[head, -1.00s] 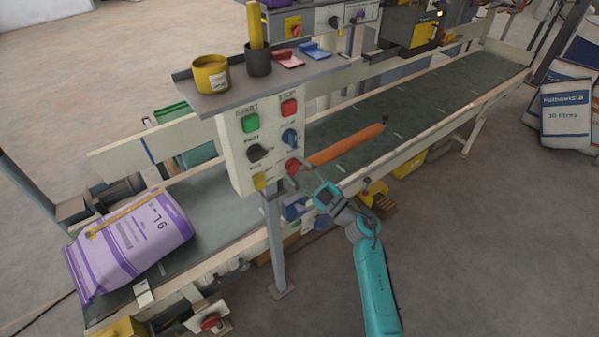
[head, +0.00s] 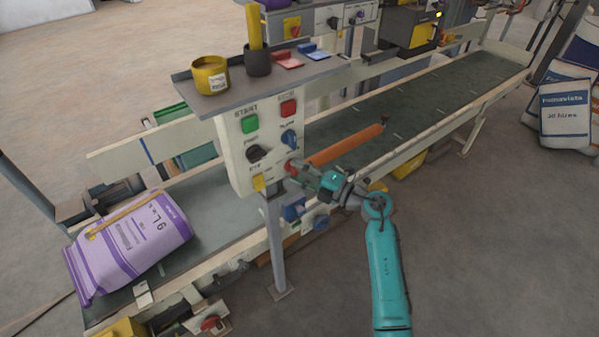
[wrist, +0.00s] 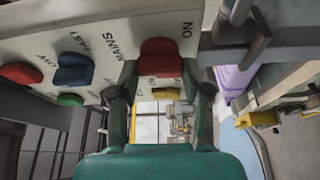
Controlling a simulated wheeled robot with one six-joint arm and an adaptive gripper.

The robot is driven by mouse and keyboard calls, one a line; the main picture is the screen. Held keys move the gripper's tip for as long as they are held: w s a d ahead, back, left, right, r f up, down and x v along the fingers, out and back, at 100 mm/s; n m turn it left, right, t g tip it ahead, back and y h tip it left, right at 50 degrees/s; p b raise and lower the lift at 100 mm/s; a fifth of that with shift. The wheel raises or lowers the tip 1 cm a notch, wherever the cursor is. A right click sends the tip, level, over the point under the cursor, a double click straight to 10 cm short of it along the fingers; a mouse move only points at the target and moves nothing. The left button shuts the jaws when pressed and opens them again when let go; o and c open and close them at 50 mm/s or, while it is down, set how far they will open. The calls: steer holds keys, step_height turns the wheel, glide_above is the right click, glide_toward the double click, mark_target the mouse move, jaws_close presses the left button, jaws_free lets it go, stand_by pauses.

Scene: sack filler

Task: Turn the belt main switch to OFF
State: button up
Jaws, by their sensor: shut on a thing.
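The control panel (head: 232,160) stands on a post in front of the belt. The belt main switch is the red knob (head: 291,167) at its lower right. In the wrist view the red knob (wrist: 160,62) sits beside the word MAINS, with ON printed to its right. My gripper (head: 303,173) is at the panel's lower right, its fingers on either side of the knob and shut on it. In the wrist view my gripper (wrist: 161,88) frames the knob. The fingers partly hide the panel print, and I cannot tell exactly which mark the knob points to.
The panel also has a green button (head: 250,124), a red button (head: 288,108), a blue selector (head: 289,138) and a black selector (head: 260,153). An orange bar (head: 345,146) crosses the belt (head: 420,97) close above my gripper. A purple sack (head: 130,243) lies at left.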

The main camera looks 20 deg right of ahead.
steer(key=shift+n, duration=0.6)
steer(key=o, duration=1.2)
steer(key=shift+c, duration=0.2)
steer(key=v, duration=1.2)
steer(key=shift+r, duration=0.15)
